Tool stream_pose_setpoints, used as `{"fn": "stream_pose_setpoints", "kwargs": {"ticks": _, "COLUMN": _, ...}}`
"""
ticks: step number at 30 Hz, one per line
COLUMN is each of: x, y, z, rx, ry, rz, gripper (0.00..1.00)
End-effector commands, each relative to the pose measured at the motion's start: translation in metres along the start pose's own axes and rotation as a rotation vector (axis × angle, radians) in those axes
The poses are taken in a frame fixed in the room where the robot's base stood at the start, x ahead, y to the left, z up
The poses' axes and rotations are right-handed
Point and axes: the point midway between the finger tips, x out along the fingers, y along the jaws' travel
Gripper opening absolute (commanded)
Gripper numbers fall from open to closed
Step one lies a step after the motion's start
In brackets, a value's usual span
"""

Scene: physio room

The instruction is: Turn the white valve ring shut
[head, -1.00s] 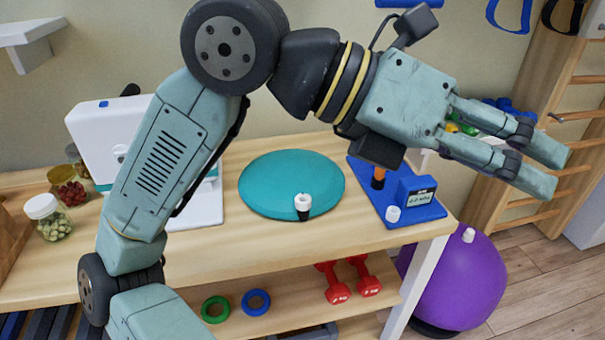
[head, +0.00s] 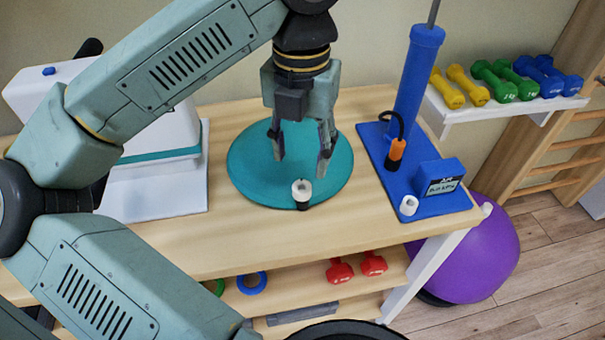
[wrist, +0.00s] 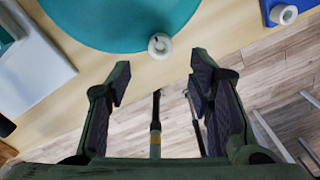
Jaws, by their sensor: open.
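The white valve ring (head: 302,189) sits on a short black stem at the front edge of the teal round cushion (head: 250,170) on the wooden table. It also shows in the wrist view (wrist: 160,45), ahead of the fingers and roughly between their lines. My gripper (head: 301,166) is open and empty, fingers pointing down above the cushion, just behind and above the ring in the head view. In the wrist view my gripper (wrist: 158,78) has its two fingers well apart, with nothing between them. The fingers do not appear to touch the ring.
A blue pump (head: 408,90) stands on a blue base with a gauge box (head: 440,180) and a white knob (head: 408,205), right of the cushion. A white machine (head: 150,160) stands left. Dumbbells (head: 505,80) fill a shelf behind. The table front (head: 240,240) is clear.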

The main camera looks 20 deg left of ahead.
Motion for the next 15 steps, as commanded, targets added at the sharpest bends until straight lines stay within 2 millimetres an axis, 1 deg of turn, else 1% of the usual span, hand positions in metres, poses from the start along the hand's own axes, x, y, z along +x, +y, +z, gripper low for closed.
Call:
{"fn": "stream_pose_setpoints", "kwargs": {"ticks": 1, "x": 0.01, "y": 0.0, "z": -0.001, "rx": 0.001, "ry": 0.003, "rz": -0.003, "gripper": 0.48}}
{"fn": "stream_pose_setpoints", "kwargs": {"ticks": 3, "x": 0.024, "y": -0.001, "z": -0.001, "rx": 0.003, "ry": 0.002, "rz": -0.004, "gripper": 0.48}}
{"fn": "stream_pose_setpoints", "kwargs": {"ticks": 9, "x": 0.057, "y": -0.001, "z": 0.0, "rx": 0.001, "ry": 0.001, "rz": -0.004, "gripper": 0.48}}
{"fn": "stream_pose_setpoints", "kwargs": {"ticks": 12, "x": 0.068, "y": 0.0, "z": 0.0, "rx": 0.001, "ry": 0.0, "rz": -0.003, "gripper": 0.48}}
{"fn": "stream_pose_setpoints", "kwargs": {"ticks": 15, "x": 0.074, "y": 0.0, "z": 0.0, "rx": 0.001, "ry": 0.0, "rz": -0.002, "gripper": 0.48}}
